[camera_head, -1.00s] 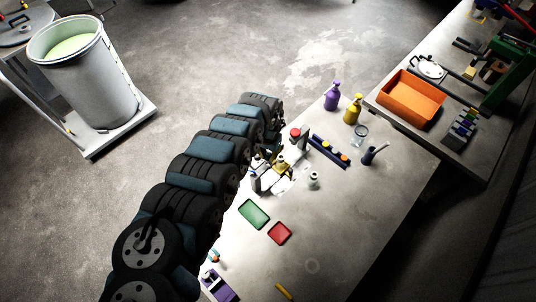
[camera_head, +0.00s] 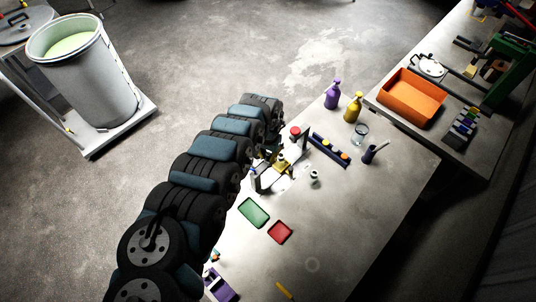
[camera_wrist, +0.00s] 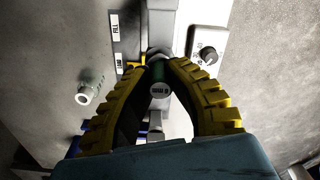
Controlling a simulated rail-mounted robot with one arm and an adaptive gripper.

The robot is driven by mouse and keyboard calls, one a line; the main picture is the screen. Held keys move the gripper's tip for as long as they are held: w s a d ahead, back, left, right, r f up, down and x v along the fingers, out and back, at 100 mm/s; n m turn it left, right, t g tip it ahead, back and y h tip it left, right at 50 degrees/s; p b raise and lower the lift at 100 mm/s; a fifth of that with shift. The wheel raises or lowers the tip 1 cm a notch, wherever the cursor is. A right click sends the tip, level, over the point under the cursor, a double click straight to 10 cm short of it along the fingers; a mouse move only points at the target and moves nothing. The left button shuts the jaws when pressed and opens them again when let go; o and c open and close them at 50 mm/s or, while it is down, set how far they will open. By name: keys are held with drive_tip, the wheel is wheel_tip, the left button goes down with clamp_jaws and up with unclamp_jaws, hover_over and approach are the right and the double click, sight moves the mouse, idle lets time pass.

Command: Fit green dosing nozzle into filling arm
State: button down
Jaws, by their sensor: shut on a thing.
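My gripper (camera_wrist: 160,66) is shut in the wrist view, its yellow ribbed fingers closing at their tips around a small dark green piece, which looks like the green dosing nozzle (camera_wrist: 156,75). A round grey face with dark marks shows just below the green piece. A grey machine arm (camera_wrist: 162,32), probably the filling arm, lies right at the fingertips. The fingers hide the contact there, so I cannot tell whether the nozzle is seated. In the head view my gripper (camera_head: 281,164) is at the table's left edge, beside the red-topped device (camera_head: 296,131); the nozzle is too small to make out.
A small pale bottle-like part (camera_wrist: 90,88) stands left of my fingers. A panel with a black knob (camera_wrist: 208,55) is at the right. On the table are a blue rack (camera_head: 329,149), green tray (camera_head: 254,212), red tray (camera_head: 280,232) and spray bottles (camera_head: 332,95). The table's front right is clear.

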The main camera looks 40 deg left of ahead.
drive_tip(key=shift+f+b, duration=0.35)
drive_tip(key=shift+f, duration=0.5)
idle(0.7)
drive_tip(key=shift+c, duration=2.1)
unclamp_jaws()
drive_tip(key=shift+r, duration=0.15)
drive_tip(key=shift+r+p, duration=3.35)
drive_tip(key=shift+r, duration=0.05)
